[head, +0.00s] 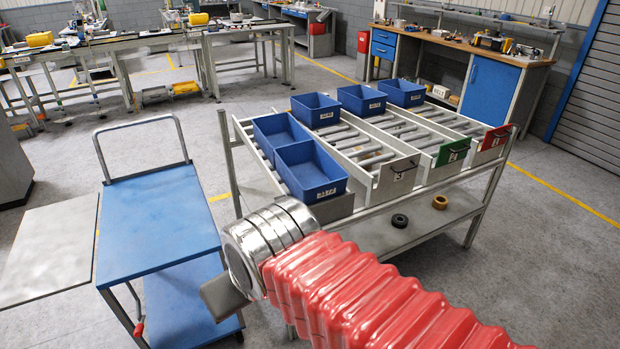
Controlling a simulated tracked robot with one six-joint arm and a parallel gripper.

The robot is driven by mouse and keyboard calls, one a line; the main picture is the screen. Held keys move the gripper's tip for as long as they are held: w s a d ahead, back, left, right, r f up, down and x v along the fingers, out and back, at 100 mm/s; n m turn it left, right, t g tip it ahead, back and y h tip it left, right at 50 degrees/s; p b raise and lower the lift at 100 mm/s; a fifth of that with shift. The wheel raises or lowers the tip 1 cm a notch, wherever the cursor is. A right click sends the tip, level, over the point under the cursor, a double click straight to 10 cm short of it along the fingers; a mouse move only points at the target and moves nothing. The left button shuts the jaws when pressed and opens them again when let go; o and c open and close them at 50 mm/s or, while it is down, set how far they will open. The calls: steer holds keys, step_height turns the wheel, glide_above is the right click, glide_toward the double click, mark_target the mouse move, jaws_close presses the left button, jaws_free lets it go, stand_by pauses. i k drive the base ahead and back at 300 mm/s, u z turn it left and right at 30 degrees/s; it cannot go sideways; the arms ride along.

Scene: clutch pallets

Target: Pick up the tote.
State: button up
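Several blue totes sit on a roller rack (345,208). In the left lane, a front tote (320,188) stands at the near end, with another tote (272,140) right behind it. Other totes stand farther back: one (316,118) beside the left pair, one (366,106) in the middle and one (404,98) to the right. My gripper (223,298) shows only as a grey piece beyond my chrome wrist, left of and nearer than the rack. Its fingers are mostly hidden, and I see no tote at it.
A blue two-deck cart (155,225) with a tubular handle stands left of the rack. White, green and red panels front the lanes. Two rings, black (399,220) and orange-brown (440,202), lie on the lower shelf. Workbenches line the back. Grey floor right of the rack is clear.

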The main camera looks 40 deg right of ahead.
mark_target(311, 173)
steer(key=u, duration=0.05)
steer(key=i, duration=1)
steer(key=z, duration=0.05)
